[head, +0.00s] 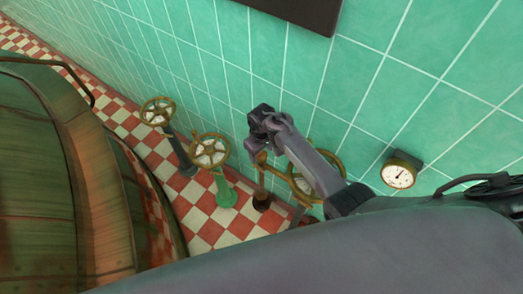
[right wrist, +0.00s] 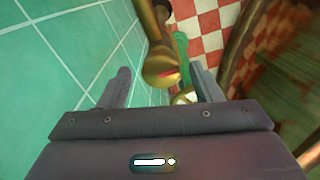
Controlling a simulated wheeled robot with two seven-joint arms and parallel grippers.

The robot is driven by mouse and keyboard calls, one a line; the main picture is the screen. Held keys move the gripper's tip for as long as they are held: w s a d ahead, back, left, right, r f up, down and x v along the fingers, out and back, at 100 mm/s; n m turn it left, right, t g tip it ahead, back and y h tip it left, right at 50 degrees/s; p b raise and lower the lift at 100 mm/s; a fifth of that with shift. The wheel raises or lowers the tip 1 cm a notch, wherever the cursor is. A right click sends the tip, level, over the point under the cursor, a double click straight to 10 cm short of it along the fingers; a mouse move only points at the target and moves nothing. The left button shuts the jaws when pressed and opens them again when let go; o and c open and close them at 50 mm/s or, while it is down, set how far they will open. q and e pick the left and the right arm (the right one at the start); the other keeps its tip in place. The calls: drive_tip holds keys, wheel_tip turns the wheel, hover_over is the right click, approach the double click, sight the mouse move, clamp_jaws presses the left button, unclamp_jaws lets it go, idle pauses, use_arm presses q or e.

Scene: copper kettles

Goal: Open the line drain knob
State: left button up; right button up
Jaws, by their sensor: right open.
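Three brass handwheels stand along the tiled wall in the head view: one on a dark post (head: 157,111), one on a green post (head: 209,150), and one at the right (head: 330,172), partly hidden by my right arm. No label shows which is the line drain knob. A brass fitting (head: 262,158) on a dark-footed post stands just below my right gripper (head: 264,120). In the right wrist view, my right gripper (right wrist: 160,75) is open, and a brass piece with a red mark (right wrist: 158,62) shows between its fingers. Contact cannot be told. My left gripper is out of view.
A large copper kettle (head: 35,170) fills the left side. The green tiled wall (head: 370,65) runs behind the wheels, with a round gauge (head: 399,174) at the right and a dark panel (head: 300,10) at the top. The checkered floor (head: 205,225) shows between.

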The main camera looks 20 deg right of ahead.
drive_tip(key=c, duration=1)
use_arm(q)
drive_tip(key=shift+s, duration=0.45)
